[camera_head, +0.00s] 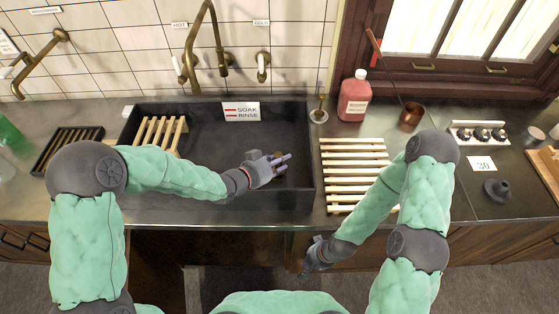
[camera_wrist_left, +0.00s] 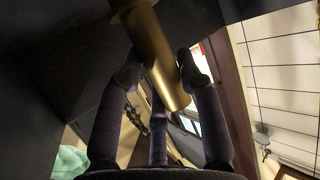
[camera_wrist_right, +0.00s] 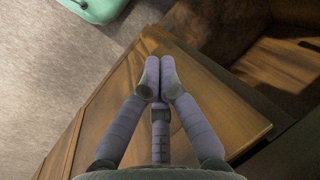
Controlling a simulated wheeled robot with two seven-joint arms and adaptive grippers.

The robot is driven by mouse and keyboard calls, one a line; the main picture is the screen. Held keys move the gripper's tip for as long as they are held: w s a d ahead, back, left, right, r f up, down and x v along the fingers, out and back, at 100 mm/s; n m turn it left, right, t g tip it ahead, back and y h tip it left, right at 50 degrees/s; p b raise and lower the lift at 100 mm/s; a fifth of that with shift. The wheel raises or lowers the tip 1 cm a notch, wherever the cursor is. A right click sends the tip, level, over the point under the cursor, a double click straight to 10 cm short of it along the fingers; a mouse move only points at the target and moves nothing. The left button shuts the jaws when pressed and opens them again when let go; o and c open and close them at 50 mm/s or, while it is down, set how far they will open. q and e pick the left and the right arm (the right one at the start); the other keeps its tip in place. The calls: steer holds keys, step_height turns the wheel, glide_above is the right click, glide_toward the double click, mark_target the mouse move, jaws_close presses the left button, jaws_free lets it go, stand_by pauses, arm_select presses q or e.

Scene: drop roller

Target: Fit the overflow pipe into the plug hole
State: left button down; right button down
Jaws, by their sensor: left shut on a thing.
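My left gripper (camera_head: 280,160) is low inside the dark sink (camera_head: 220,196), towards its right end. It is shut on the overflow pipe, a brass tube (camera_wrist_left: 160,60) seen between its fingers (camera_wrist_left: 158,75) in the left wrist view. A wider collar shows at the pipe's end at the top of that view, close to a dark sink surface. I cannot tell whether it touches. In the head view the pipe is mostly hidden by the fingers, and I cannot make out the plug hole. My right gripper (camera_head: 308,268) is shut and empty in front of the counter; its fingertips (camera_wrist_right: 158,80) meet.
A wooden slatted rack (camera_head: 350,170) lies right of the sink; another (camera_head: 160,132) stands in its left end. A brass tap (camera_head: 215,50) rises behind. A red bottle (camera_head: 354,98), copper cup (camera_head: 411,116) and black plug (camera_head: 497,189) stand on the right counter.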

arm_select(q)
steer(key=shift+r+p, duration=1)
steer(key=shift+r, duration=0.4)
stand_by(1.3)
steer(key=shift+f+b, duration=1.45)
steer(key=shift+b, duration=0.05)
steer(key=c, duration=0.8)
jaws_free()
steer(key=shift+o, duration=0.2)
steer(key=shift+s, duration=0.1)
